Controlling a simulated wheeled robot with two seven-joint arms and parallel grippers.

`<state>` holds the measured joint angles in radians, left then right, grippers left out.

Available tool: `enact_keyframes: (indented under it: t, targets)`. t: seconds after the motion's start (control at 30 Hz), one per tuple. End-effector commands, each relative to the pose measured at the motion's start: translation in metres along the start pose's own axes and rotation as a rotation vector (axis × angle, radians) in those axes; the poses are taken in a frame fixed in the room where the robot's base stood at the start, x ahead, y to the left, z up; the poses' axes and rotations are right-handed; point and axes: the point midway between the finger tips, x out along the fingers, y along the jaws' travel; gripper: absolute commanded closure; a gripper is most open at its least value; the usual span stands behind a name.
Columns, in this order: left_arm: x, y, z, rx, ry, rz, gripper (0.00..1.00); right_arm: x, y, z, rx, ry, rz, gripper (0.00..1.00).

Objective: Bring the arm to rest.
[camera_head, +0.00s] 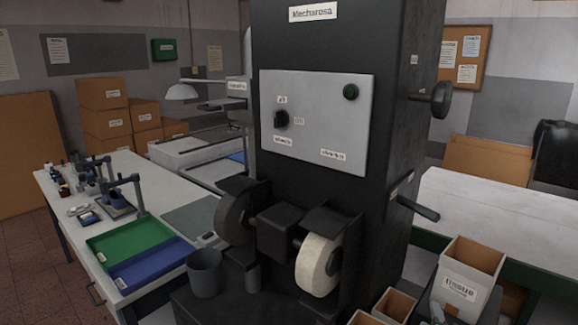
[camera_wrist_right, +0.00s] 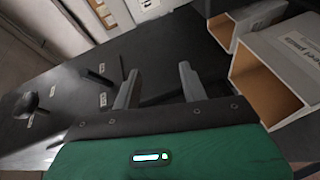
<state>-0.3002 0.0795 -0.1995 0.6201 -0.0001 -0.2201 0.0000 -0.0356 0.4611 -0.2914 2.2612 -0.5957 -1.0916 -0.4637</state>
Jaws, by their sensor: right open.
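My right gripper (camera_wrist_right: 157,84) shows in the right wrist view, with its two grey fingers apart and nothing between them. It is in front of a dark machine face with a round black knob (camera_wrist_right: 27,104) and a lever (camera_wrist_right: 95,77). Open-topped boxes stand to the right of its fingers. In the head view, small grey parts at the lower right edge may belong to my right arm, but I cannot tell. My left gripper is in neither view.
A tall black machine (camera_head: 330,185) with a grey panel and two wheels fills the middle. A white-topped table (camera_head: 150,200) with green (camera_head: 130,240) and blue (camera_head: 150,272) trays stands left.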

Motion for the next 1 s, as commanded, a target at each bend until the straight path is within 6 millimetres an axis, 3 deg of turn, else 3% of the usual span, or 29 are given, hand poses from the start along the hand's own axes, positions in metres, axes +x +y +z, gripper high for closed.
enact_keyframes:
  t: [0.03,0.1,0.2,0.3,0.5,0.7,1.0]
  targets:
    - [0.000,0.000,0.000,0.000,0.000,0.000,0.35,-0.017,-0.032,0.009,0.099,-0.033,-0.111,0.57]
    - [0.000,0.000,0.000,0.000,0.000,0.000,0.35,-0.041,-0.070,0.019,0.232,-0.088,-0.255,0.57]
    - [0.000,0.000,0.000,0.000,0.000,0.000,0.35,-0.080,-0.119,0.032,0.405,-0.181,-0.449,0.57]
    - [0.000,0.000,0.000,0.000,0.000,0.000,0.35,-0.119,-0.155,0.040,0.542,-0.275,-0.607,0.57]
    - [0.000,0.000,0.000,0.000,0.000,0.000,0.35,-0.185,-0.197,0.049,0.728,-0.436,-0.832,0.57]
    - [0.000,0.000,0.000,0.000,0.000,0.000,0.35,-0.244,-0.222,0.053,0.863,-0.585,-1.006,0.57]
    - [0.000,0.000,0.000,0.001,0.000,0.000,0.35,-0.212,-0.300,0.058,0.846,-0.607,-1.023,0.57]
